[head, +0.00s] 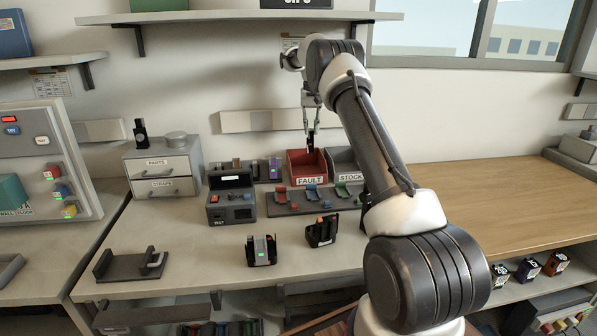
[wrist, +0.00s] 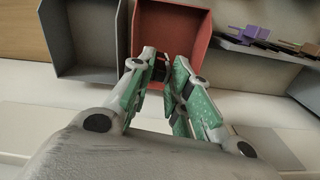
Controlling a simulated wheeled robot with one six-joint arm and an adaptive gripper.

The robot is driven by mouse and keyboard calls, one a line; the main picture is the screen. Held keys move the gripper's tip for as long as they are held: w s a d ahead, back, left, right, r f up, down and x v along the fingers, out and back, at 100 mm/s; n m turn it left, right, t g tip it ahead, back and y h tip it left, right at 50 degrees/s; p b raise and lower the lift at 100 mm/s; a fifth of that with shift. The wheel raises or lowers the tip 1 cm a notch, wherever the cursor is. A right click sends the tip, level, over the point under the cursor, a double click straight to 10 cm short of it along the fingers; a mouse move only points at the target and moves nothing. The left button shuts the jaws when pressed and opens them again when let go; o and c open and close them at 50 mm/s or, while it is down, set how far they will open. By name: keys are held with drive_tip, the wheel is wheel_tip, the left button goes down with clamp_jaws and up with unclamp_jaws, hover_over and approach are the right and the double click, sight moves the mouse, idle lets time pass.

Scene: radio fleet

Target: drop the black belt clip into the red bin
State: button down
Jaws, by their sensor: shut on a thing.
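The red bin (head: 302,171), labelled FAULT, stands at the back of the bench in the head view. It also shows in the wrist view (wrist: 172,28), open, with a bare floor where I can see it. My gripper (head: 311,126) points down over this bin. It is shut on the black belt clip (head: 310,141), a small dark piece hanging at its fingertips. In the wrist view my gripper (wrist: 160,66) has its fingertips at the red bin's near side, and the clip is mostly hidden between the fingers. The clip's exact height above the bin is hard to tell.
A grey bin (head: 344,160) labelled STOCK stands right beside the red bin. A rack of coloured clips (head: 289,203) lies in front. A dark test box (head: 231,202) stands to the left, and two radios (head: 262,250) stand nearer. The wooden bench at right is mostly clear.

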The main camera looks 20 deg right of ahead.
drive_tip(key=shift+f, duration=2.3)
drive_tip(key=c, duration=1.3)
unclamp_jaws()
drive_tip(key=shift+o, duration=0.2)
wheel_tip(320, 180, up, 12)
